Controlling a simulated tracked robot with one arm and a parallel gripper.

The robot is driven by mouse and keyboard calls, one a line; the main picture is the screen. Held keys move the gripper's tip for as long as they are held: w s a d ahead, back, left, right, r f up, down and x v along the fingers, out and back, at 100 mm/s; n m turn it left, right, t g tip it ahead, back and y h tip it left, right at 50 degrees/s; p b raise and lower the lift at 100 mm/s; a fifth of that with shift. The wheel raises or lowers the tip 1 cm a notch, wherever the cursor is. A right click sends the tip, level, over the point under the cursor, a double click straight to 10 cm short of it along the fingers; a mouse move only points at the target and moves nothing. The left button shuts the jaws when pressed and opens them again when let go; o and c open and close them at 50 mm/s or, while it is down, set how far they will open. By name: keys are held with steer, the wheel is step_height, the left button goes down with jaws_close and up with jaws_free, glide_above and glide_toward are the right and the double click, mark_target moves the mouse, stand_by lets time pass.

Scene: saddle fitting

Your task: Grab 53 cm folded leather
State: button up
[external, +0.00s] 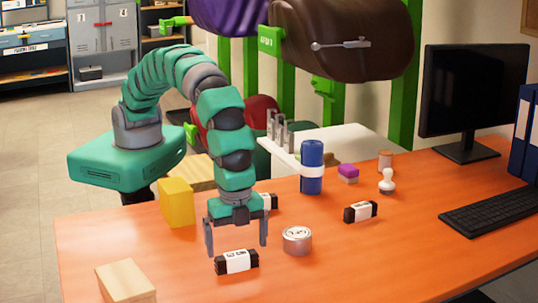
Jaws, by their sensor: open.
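Three dark folded leather pieces with white label bands lie on the orange table. One front piece (237,262) is just below and between the fingertips of my gripper (237,247). A second piece (360,211) lies to the right, near the white stamp. A third piece (273,201) is behind my gripper and partly hidden by it. The label print is too small to read, so I cannot tell which is 53 cm. My gripper points down, its fingers are spread, and nothing is held. I cannot tell if the fingers touch the front piece.
A round tin (297,240) stands close to the right of my gripper. A yellow block (176,203), a wooden block (125,281), a blue roll (312,167) and a white stamp (387,181) stand around. A monitor (474,95) and keyboard (492,212) are at right. The front right table is clear.

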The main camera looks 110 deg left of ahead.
mark_target(237, 254)
step_height(237, 254, down, 4)
steer(key=shift+d+r, duration=0.1)
steer(key=c, duration=0.8)
steer(key=shift+r, duration=0.1)
steer(key=shift+r, duration=1.6)
steer(key=shift+s+r, duration=0.15)
steer(key=s+a, duration=0.3)
steer(key=s, duration=0.1)
steer(key=s+a+r, duration=0.1)
steer(key=s+a, duration=0.2)
steer(key=s, duration=0.1)
steer(key=s+a, duration=0.3)
steer(key=s, duration=0.1)
steer(key=shift+s+a+r+p, duration=0.15)
steer(key=shift+s+a+p, duration=0.15)
steer(key=shift+a+p, duration=0.05)
